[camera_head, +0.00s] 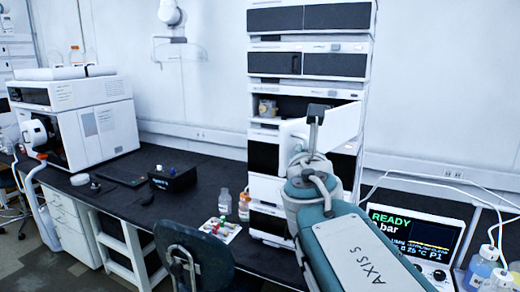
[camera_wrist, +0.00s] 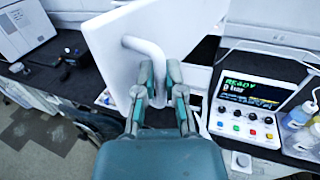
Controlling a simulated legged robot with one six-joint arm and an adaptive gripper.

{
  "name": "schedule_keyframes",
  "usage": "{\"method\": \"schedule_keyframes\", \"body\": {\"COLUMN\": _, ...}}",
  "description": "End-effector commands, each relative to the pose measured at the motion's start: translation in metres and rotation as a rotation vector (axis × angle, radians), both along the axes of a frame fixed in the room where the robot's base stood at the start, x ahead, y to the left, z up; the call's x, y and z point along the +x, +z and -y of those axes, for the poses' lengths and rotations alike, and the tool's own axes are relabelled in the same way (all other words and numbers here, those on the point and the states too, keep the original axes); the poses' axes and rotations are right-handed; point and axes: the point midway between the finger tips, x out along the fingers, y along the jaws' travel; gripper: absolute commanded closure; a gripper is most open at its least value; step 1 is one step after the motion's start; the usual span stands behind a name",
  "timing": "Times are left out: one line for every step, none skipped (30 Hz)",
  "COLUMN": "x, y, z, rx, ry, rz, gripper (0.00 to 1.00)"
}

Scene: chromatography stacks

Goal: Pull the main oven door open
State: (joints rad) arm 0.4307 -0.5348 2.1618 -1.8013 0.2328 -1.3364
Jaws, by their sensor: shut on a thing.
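The main oven door (camera_head: 338,123) is a plain white panel in the middle of the tall instrument stack. It stands swung out from the stack, with part of the dark oven interior (camera_head: 292,105) showing to its left. In the wrist view the door (camera_wrist: 108,50) fills the upper left, with a white curved handle (camera_wrist: 147,48) on its face. My gripper (camera_wrist: 160,76) is shut on this handle.
A small brassy part (camera_head: 267,107) shows inside the opening. Bottles (camera_head: 225,202) and a small tray of vials (camera_head: 220,230) stand on the dark bench left of the stack. A display unit reading READY (camera_head: 416,240) stands at right. A chair (camera_head: 195,258) is in front.

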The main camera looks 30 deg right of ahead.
Motion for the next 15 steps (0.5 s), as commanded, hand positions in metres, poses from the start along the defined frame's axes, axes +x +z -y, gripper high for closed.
{"method": "schedule_keyframes", "body": {"x": -0.005, "y": 0.001, "z": 0.002, "rx": 0.0, "ry": -0.004, "rz": 0.002, "gripper": 1.0}}
{"method": "schedule_keyframes", "body": {"x": -0.007, "y": 0.001, "z": 0.003, "rx": 0.0, "ry": -0.003, "rz": 0.002, "gripper": 1.0}}
{"method": "schedule_keyframes", "body": {"x": -0.009, "y": 0.001, "z": 0.003, "rx": -0.001, "ry": -0.003, "rz": 0.003, "gripper": 1.0}}
{"method": "schedule_keyframes", "body": {"x": -0.01, "y": 0.001, "z": 0.003, "rx": -0.001, "ry": -0.003, "rz": 0.003, "gripper": 1.0}}
{"method": "schedule_keyframes", "body": {"x": -0.011, "y": 0.001, "z": 0.004, "rx": -0.001, "ry": -0.003, "rz": 0.003, "gripper": 1.0}}
{"method": "schedule_keyframes", "body": {"x": -0.012, "y": 0.001, "z": 0.004, "rx": -0.001, "ry": -0.002, "rz": 0.003, "gripper": 1.0}}
{"method": "schedule_keyframes", "body": {"x": -0.013, "y": 0.001, "z": 0.004, "rx": -0.001, "ry": -0.002, "rz": 0.003, "gripper": 1.0}}
{"method": "schedule_keyframes", "body": {"x": -0.014, "y": 0.001, "z": 0.004, "rx": 0.0, "ry": -0.001, "rz": 0.002, "gripper": 1.0}}
{"method": "schedule_keyframes", "body": {"x": -0.014, "y": 0.001, "z": 0.004, "rx": -0.001, "ry": -0.001, "rz": 0.002, "gripper": 1.0}}
{"method": "schedule_keyframes", "body": {"x": -0.015, "y": 0.0, "z": 0.004, "rx": -0.001, "ry": -0.001, "rz": 0.002, "gripper": 1.0}}
{"method": "schedule_keyframes", "body": {"x": -0.015, "y": 0.0, "z": 0.004, "rx": -0.001, "ry": 0.0, "rz": 0.002, "gripper": 1.0}}
{"method": "schedule_keyframes", "body": {"x": -0.015, "y": 0.0, "z": 0.003, "rx": -0.001, "ry": 0.0, "rz": 0.002, "gripper": 1.0}}
{"method": "schedule_keyframes", "body": {"x": -0.015, "y": 0.0, "z": 0.003, "rx": -0.001, "ry": 0.0, "rz": 0.002, "gripper": 1.0}}
{"method": "schedule_keyframes", "body": {"x": -0.015, "y": 0.0, "z": 0.003, "rx": -0.001, "ry": 0.0, "rz": 0.002, "gripper": 1.0}}
{"method": "schedule_keyframes", "body": {"x": -0.015, "y": 0.0, "z": 0.003, "rx": -0.001, "ry": 0.001, "rz": 0.002, "gripper": 1.0}}
